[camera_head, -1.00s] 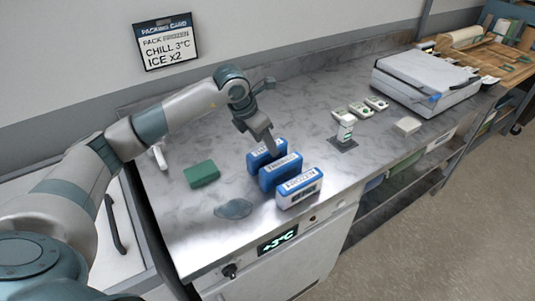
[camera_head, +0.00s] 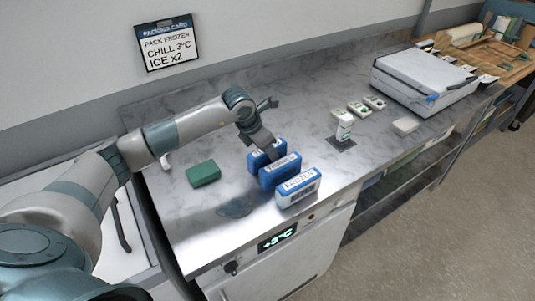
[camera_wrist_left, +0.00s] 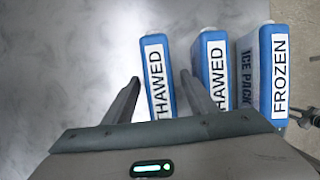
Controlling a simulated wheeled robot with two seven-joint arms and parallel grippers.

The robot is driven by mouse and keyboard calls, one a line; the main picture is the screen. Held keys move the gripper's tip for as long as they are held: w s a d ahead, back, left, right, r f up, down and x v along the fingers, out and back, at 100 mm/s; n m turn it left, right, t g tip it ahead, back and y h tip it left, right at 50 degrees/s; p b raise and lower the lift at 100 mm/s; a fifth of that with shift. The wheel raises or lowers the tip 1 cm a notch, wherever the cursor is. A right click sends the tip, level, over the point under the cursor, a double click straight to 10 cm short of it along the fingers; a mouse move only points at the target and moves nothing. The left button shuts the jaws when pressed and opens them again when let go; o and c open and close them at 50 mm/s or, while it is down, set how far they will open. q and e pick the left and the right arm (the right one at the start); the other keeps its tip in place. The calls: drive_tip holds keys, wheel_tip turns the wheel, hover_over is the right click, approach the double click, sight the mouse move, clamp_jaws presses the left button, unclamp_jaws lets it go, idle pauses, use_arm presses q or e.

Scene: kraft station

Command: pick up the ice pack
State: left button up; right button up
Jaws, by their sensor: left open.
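Three blue-and-white ice packs stand upright in a row on the steel counter. The nearest, labelled FROZEN (camera_head: 298,188), also shows at the right of the left wrist view (camera_wrist_left: 279,70). The middle pack (camera_head: 280,171) reads THAWED in the wrist view (camera_wrist_left: 214,60). The farthest pack (camera_head: 256,160) also reads THAWED in the wrist view (camera_wrist_left: 155,50). My left gripper (camera_head: 267,151) is open at this farthest pack. In the wrist view its fingers (camera_wrist_left: 160,77) lie on either side of that pack; I cannot tell if they touch it. My right gripper is not in view.
A green block (camera_head: 203,174) lies left of the packs, and a flat bluish patch (camera_head: 234,207) lies in front of it. A large grey case (camera_head: 424,80) is farther right. A packing card (camera_head: 167,42) hangs on the wall.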

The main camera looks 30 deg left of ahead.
use_arm(q)
drive_tip(key=shift+c, duration=0.4)
clamp_jaws()
drive_tip(key=shift+r, duration=0.1)
drive_tip(key=shift+w+r+b, duration=0.1)
drive_tip(key=shift+r+b, duration=0.25)
drive_tip(key=shift+r, duration=0.1)
wheel_tip(320, 180, up, 8)
drive_tip(key=b, duration=0.3)
drive_tip(key=shift+f, duration=0.25)
drive_tip(key=shift+r, duration=0.75)
